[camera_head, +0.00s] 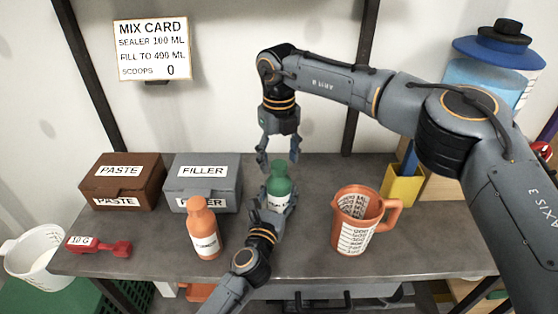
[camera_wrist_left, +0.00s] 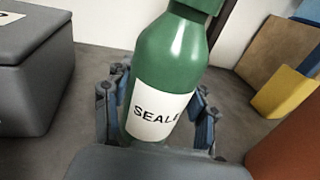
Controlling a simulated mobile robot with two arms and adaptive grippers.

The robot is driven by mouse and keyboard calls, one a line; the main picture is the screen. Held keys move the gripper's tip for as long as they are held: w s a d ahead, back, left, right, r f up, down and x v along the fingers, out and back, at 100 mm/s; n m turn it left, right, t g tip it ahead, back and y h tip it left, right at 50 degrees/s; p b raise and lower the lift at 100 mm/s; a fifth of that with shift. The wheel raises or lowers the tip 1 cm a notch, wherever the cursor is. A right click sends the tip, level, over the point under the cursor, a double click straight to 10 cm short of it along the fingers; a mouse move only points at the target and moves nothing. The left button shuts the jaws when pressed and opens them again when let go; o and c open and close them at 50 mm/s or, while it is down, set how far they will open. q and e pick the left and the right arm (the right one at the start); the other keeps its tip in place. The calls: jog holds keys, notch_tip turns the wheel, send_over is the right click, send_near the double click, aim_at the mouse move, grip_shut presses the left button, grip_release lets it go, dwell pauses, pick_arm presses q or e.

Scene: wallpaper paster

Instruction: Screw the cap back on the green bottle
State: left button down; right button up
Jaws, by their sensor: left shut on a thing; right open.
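The green bottle (camera_head: 279,188) stands upright on the table, with a white label reading SEALER in part. It fills the middle of the left wrist view (camera_wrist_left: 168,62), slightly tilted there. My left gripper (camera_head: 276,200) is shut around its body from the front. A green cap-like piece (camera_head: 279,166) is on top of the bottle, and its lower edge shows at the top of the left wrist view (camera_wrist_left: 207,4). I cannot tell how tightly it sits. My right gripper (camera_head: 278,159) points down, open, with its fingertips on either side just above the bottle's top.
An orange bottle (camera_head: 203,230) stands left of the green one. An orange measuring jug (camera_head: 352,225) stands to the right. Brown paste (camera_head: 122,182) and grey filler (camera_head: 203,183) boxes are behind left. A red scoop (camera_head: 112,248) lies near the left edge. A yellow holder (camera_head: 402,186) stands at right.

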notch_tip(320, 180, up, 11)
jog(key=shift+f, duration=0.15)
pick_arm(q)
jog(key=shift+c, duration=1.8)
grip_release()
jog(key=v, duration=1.2)
jog(key=shift+s+f, duration=0.1)
pick_arm(e)
jog(key=shift+f, duration=0.1)
